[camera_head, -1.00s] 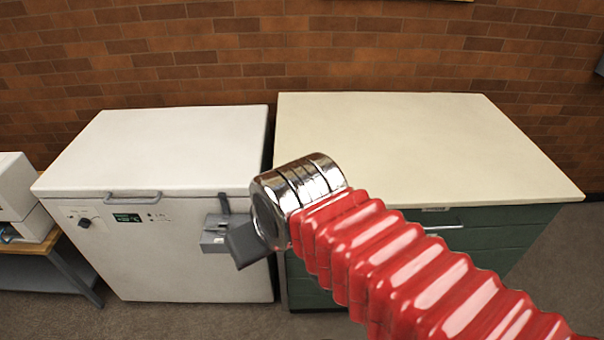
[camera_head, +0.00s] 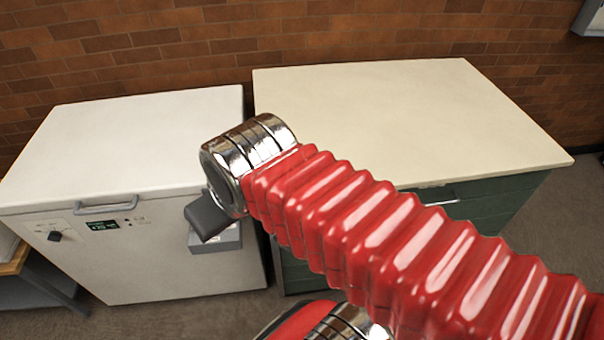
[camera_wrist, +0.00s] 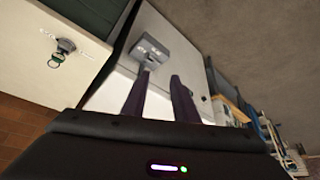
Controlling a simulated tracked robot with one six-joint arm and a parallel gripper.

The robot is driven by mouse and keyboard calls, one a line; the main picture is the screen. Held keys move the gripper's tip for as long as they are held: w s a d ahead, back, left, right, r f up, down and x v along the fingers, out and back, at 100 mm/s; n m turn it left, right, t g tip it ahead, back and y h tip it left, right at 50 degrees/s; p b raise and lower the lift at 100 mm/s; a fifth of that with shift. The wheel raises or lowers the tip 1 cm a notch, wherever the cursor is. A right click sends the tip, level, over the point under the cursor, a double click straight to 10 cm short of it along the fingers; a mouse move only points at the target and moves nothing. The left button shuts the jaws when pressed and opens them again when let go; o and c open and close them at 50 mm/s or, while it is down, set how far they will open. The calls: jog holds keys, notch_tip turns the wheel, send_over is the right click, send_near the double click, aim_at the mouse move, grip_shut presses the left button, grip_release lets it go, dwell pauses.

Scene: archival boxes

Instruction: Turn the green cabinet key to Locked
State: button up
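The green cabinet (camera_head: 503,207) has a cream countertop (camera_head: 400,115) and a metal handle on its front. My arm hides part of its front in the head view. In the wrist view, a small metal fitting with a green ring (camera_wrist: 62,50) shows on the cream surface at left; it is too small to tell whether this is the key or how it is turned. My gripper (camera_wrist: 155,82) shows in the wrist view as two dark fingers spaced apart, with nothing between them. It points toward the white chest freezer (camera_wrist: 120,75), apart from the green-ringed fitting.
The white freezer (camera_head: 130,145) stands left of the cabinet, with a narrow gap between. A grey box (camera_head: 228,238) sits on the freezer's front, also in the wrist view (camera_wrist: 152,53). A brick wall (camera_head: 190,45) is behind. The countertop looks mostly clear.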

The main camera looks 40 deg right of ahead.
jog(key=w+d+f+m+g+h, duration=0.1)
jog(key=w+d+m, duration=0.3)
jog(key=d, duration=0.8)
jog(key=w+d+f+m+g+h, duration=0.1)
jog(key=w+d+m, duration=0.3)
jog(key=d, duration=0.9)
jog(key=shift+d+f+g, duration=0.15)
jog(key=shift+f+g, duration=0.35)
jog(key=shift+f, duration=0.25)
jog(key=shift+d+n, duration=0.1)
jog(key=shift+n, duration=0.3)
jog(key=d+n+y, duration=0.4)
jog(key=n+y, duration=0.1)
jog(key=n, duration=1.4)
jog(key=shift+m+g, duration=0.3)
jog(key=shift+w+x, duration=0.15)
jog(key=shift+x, duration=1.8)
jog(key=shift+w+x, duration=0.1)
jog(key=shift+x, duration=1.9)
